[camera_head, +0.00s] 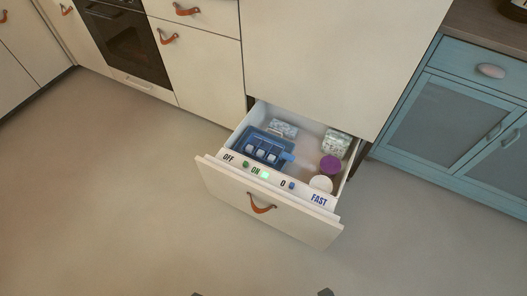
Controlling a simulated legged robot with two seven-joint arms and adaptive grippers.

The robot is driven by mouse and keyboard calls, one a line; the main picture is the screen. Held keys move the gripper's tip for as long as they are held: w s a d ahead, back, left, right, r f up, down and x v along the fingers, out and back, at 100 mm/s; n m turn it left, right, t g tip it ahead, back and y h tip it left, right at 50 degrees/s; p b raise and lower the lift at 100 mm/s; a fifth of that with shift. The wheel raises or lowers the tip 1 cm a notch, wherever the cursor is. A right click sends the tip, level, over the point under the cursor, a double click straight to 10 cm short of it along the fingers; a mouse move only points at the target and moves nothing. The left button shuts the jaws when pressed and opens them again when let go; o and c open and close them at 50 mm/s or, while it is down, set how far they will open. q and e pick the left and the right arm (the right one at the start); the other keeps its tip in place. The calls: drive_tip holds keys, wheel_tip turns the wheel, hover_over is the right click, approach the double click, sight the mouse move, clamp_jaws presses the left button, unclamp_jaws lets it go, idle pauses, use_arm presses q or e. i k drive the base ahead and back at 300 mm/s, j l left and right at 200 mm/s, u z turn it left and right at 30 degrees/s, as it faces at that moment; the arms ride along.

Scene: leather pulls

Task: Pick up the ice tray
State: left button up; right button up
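The blue ice tray (262,147) lies inside the open drawer (266,199), at its left side. Pale ice cubes show in its compartments, and a lighter blue piece (287,156) sticks out at its right end. Two small dark tips show at the bottom edge of the head view, left of centre and right of centre. They look like the ends of my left gripper (197,294) and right gripper (326,292), both well short of the drawer and apart from the tray. Too little of them shows to tell whether they are open or shut.
The drawer also holds a purple-lidded tub (330,164), a white round lid (321,184) and two clear packs (337,142) (284,128). Its front has a leather pull (262,204). A blue cabinet (456,112) stands right, an oven (129,42) left. The floor before the drawer is clear.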

sight(269, 147)
drive_tip(key=i+l+u, duration=0.15)
drive_tip(key=i+u, duration=0.2)
drive_tip(key=i+l+u, duration=0.35)
drive_tip(key=i, duration=0.2)
drive_tip(key=i+l+u, duration=0.4)
